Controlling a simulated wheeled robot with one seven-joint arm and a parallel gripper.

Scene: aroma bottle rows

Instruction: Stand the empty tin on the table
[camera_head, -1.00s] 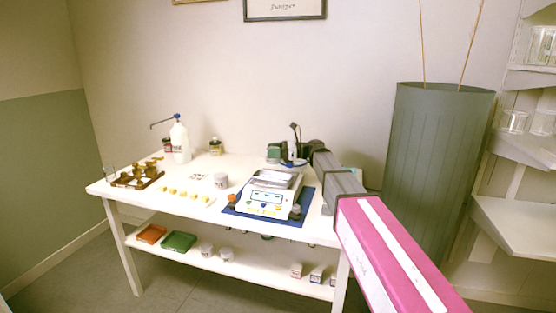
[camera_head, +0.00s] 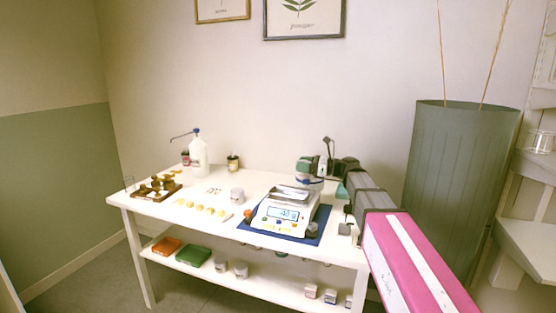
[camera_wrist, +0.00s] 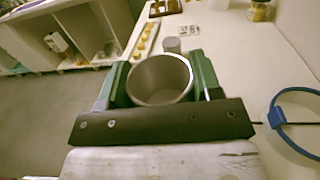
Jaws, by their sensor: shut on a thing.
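In the wrist view an open, empty grey metal tin (camera_wrist: 160,88) is held between the green fingers of my gripper (camera_wrist: 160,68). I look into its mouth, and its bare inside shows. Its base is hidden, so I cannot tell its height over the white table (camera_wrist: 222,50). In the head view my gripper (camera_head: 312,170) is behind the scale, over the back right of the table (camera_head: 150,207). The held tin is too small there to make out clearly.
The scale (camera_head: 284,214) stands on a blue mat (camera_head: 258,230). A lidded tin (camera_head: 237,195), yellowish pieces (camera_head: 205,209), a white pump bottle (camera_head: 198,156) and a wooden tray (camera_head: 158,190) stand further left. A blue ring (camera_wrist: 290,122) lies right of my gripper. A tall green bin (camera_head: 460,180) is at the right.

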